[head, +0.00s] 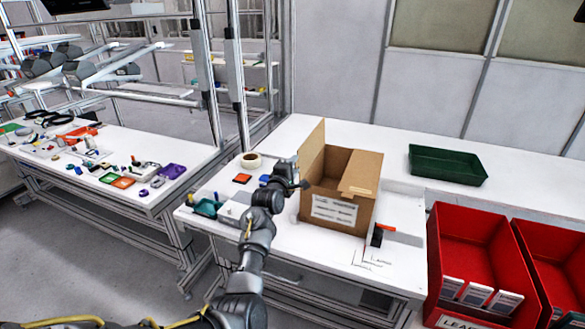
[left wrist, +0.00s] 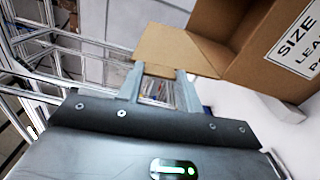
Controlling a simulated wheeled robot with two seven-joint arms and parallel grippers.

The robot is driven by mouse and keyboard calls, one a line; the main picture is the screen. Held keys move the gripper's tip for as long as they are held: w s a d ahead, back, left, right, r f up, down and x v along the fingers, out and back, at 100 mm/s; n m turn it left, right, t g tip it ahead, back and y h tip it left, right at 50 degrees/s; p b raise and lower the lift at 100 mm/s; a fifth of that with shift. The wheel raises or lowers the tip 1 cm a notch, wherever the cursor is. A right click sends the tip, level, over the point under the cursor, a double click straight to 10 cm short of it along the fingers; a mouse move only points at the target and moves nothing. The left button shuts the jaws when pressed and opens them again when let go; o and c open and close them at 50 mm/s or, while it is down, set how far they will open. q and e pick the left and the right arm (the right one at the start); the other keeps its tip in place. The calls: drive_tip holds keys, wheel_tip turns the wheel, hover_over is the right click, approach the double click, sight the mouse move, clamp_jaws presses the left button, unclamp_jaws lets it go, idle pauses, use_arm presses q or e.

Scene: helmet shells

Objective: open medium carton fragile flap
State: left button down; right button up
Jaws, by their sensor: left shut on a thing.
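The brown cardboard carton (head: 362,222) stands upright on the white table, with a white label on its front. Its left flap (head: 313,150) stands up and its right flap (head: 361,178) lies inward over part of the opening. My left gripper (head: 303,184) is at the carton's left side. In the left wrist view, my left gripper (left wrist: 161,76) is shut on a brown carton flap (left wrist: 175,50), whose edge lies at the fingertips. The carton wall (left wrist: 262,40) shows beyond it. My right gripper is out of view.
A green tray (head: 447,164) lies at the back right of the table. Red bins (head: 470,235) stand at the right. A side table (head: 100,150) holds several small items.

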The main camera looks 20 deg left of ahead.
use_arm(q)
drive_tip(key=c, duration=0.9)
unclamp_jaws()
drive_tip(key=shift+s, duration=0.1)
drive_tip(key=s+b, duration=0.2)
drive_tip(key=s, duration=0.8)
drive_tip(key=shift+s, duration=0.3)
